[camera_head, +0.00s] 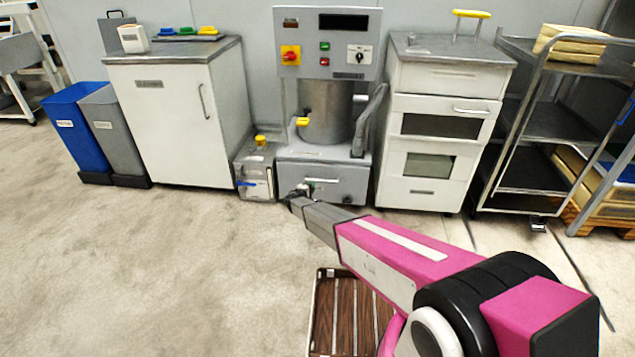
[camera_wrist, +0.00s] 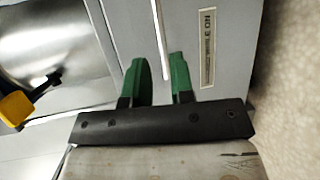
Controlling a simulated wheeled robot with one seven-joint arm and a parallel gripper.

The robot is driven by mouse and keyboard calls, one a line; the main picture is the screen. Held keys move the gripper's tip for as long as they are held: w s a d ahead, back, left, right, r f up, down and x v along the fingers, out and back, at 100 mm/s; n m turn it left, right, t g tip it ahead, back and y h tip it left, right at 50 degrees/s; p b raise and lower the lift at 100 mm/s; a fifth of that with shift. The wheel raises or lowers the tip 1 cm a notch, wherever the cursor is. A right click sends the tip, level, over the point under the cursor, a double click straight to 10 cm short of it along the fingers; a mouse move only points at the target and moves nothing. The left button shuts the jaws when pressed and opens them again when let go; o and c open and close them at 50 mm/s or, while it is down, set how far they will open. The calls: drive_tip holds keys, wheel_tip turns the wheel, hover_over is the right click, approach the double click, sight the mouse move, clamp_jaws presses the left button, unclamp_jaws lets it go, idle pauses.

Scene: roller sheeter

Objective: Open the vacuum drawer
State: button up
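The grey machine at the back centre has a drawer front (camera_head: 345,187) in its base, below a steel cylinder. A light bar handle (camera_head: 320,181) runs along that front. My gripper (camera_head: 297,192) is close to the front's left part, small in this view. In the wrist view, my gripper (camera_wrist: 157,62) shows two green fingers apart. The thin handle (camera_wrist: 160,35) runs down from the top edge, and its end lies between the fingertips in the picture. I cannot tell whether they touch it. The drawer front (camera_wrist: 120,25) looks closed. A label (camera_wrist: 207,45) is right of the handle.
A small box unit (camera_head: 256,178) with a yellow cap stands left of the machine. A white cabinet (camera_head: 172,115) is farther left, a white drawer unit (camera_head: 440,130) to the right. The steel cylinder (camera_wrist: 50,45) is close in the wrist view. Open floor (camera_head: 180,260) lies left.

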drive_tip(key=x, duration=1)
drive_tip(key=shift+d, duration=0.1)
drive_tip(key=shift+s, duration=0.1)
clamp_jaws()
